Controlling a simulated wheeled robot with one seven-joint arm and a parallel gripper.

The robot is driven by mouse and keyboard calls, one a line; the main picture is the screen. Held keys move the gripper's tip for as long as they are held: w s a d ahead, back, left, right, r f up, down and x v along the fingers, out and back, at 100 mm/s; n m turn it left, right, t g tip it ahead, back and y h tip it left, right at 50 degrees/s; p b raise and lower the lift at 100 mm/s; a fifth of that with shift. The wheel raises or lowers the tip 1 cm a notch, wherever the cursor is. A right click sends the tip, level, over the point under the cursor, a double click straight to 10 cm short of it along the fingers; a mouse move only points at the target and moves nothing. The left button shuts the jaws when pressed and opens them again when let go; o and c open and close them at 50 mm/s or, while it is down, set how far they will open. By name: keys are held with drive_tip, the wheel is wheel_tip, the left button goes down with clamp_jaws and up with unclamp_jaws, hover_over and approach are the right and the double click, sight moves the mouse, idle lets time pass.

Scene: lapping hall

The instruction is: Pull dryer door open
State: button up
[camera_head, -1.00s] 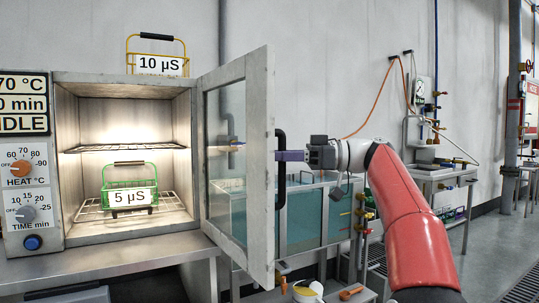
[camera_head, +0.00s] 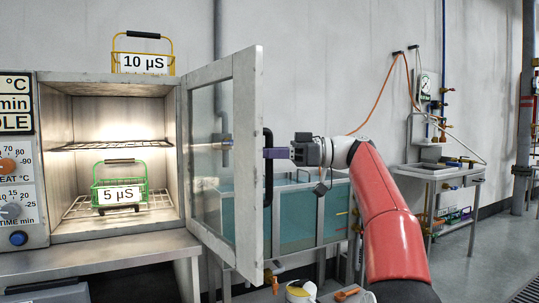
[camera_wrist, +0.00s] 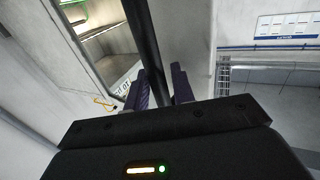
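The dryer (camera_head: 60,160) is at the left in the head view, its lit chamber showing. Its framed glass door (camera_head: 250,110) stands wide open, swung out towards me from the chamber's right side. The door's black vertical bar handle (camera_head: 268,185) is on its right face. My gripper (camera_head: 273,153) is at the upper part of this handle. In the wrist view the handle (camera_wrist: 143,35) runs between the two purple fingers of my gripper (camera_wrist: 162,90), which are closed around it. A green wire basket (camera_head: 148,190) marked 5 µS sits on the lower rack.
A yellow basket (camera_head: 143,62) marked 10 µS stands on top of the dryer. A teal tank (camera_head: 310,215) is behind the door and arm. A sink bench (camera_head: 435,172) stands by the wall at right. Open floor (camera_head: 470,270) shows at the lower right.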

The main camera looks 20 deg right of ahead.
drive_tip(key=shift+o, duration=0.7)
drive_tip(key=shift+f, duration=0.1)
drive_tip(key=shift+d, duration=0.1)
drive_tip(key=p+v, duration=0.1)
drive_tip(key=v, duration=0.6)
drive_tip(key=shift+d, duration=0.35)
drive_tip(key=shift+s, duration=0.1)
